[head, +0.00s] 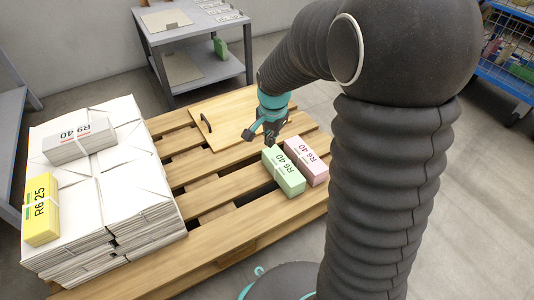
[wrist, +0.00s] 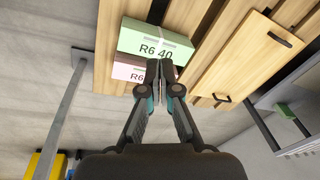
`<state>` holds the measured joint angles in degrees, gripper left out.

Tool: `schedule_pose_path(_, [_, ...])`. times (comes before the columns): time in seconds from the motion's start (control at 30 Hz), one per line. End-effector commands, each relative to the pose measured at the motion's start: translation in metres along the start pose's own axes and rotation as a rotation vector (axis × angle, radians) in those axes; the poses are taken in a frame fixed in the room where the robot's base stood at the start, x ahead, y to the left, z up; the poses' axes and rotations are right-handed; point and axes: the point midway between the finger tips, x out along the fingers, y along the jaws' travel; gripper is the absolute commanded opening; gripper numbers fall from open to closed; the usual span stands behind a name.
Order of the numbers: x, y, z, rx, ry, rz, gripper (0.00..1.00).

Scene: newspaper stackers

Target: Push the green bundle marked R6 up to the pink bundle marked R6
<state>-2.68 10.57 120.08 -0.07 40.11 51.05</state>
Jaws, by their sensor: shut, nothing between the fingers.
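The green bundle (head: 284,172), marked R6 40, lies on the wooden pallet near its right edge. The pink bundle (head: 307,160), also marked R6 40, lies close beside it on the right, roughly parallel. I cannot tell whether their sides touch or a thin gap remains. Both show in the wrist view, the green bundle (wrist: 150,38) above the pink bundle (wrist: 128,71). My gripper (head: 273,137) is shut and empty, just beyond the far end of the green bundle. In the wrist view its fingertips (wrist: 160,68) overlap the bundles; contact is unclear.
White paper stacks (head: 150,190) fill the pallet's left side, with a yellow bundle (head: 41,209) and a grey-white bundle (head: 80,141) on top. A board with a black handle (head: 225,118) lies on the pallet behind. A grey shelf cart (head: 200,75) stands at the back.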

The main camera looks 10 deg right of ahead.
Motion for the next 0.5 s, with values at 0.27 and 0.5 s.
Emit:
schedule_pose_path(0.27, [0.096, -0.027, -0.014, 0.245, -0.056, 0.087, 0.0])
schedule_pose_path(0.5, [0.152, -0.034, -0.015, 0.38, -0.073, 0.135, 0.0])
